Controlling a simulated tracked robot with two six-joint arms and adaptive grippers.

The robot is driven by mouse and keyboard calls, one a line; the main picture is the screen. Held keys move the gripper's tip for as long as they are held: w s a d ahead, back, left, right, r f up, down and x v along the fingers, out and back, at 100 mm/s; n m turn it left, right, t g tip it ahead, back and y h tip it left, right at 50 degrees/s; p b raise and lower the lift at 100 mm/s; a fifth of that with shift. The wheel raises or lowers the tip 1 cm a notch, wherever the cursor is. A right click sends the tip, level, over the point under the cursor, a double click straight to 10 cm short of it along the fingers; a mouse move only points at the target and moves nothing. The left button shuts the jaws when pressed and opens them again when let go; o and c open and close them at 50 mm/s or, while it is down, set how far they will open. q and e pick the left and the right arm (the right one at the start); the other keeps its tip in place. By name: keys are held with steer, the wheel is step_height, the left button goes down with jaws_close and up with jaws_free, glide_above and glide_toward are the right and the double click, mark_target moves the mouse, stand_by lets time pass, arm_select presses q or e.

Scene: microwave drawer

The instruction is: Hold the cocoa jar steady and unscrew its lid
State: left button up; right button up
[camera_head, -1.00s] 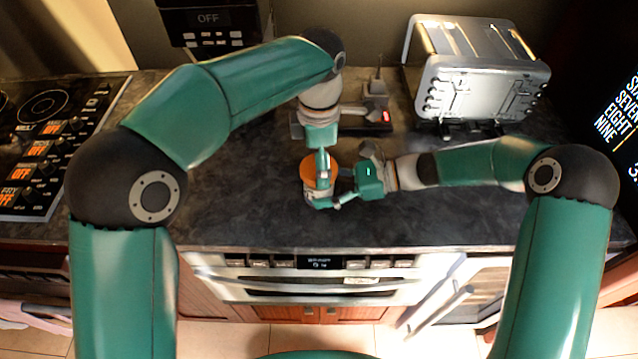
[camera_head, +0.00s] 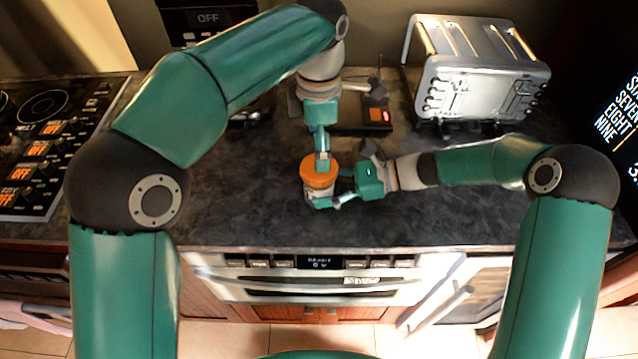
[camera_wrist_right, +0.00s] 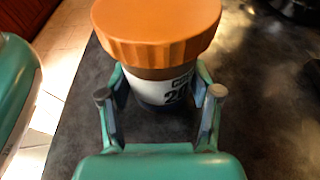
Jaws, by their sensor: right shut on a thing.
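The cocoa jar (camera_head: 312,193) stands upright on the dark counter, with its wide orange lid (camera_head: 318,172) on top. In the right wrist view the ribbed lid (camera_wrist_right: 157,38) sits over a brown band and a white and blue label (camera_wrist_right: 170,90). My right gripper (camera_head: 335,196) is shut on the jar's body below the lid, a finger on each side (camera_wrist_right: 160,98). My left gripper (camera_head: 322,158) points down at the lid's far edge. Whether it touches the lid, and whether its fingers are open or shut, I cannot tell.
A silver toaster (camera_head: 480,88) stands at the back right. A dark device with a red display (camera_head: 376,116) sits behind the jar. A cooktop (camera_head: 40,140) is at the left, and an oven front (camera_head: 315,280) lies below the counter edge. The counter left of the jar is clear.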

mark_target(319, 184)
arm_select(q)
steer(key=shift+r+m, duration=0.7)
steer(key=shift+r, duration=0.2)
steer(key=shift+f, duration=3.75)
steer(key=c, duration=1.1)
steer(key=n, duration=0.5)
steer(key=shift+c, duration=0.2)
steer(key=n, duration=0.4)
steer(key=shift+r, duration=0.15)
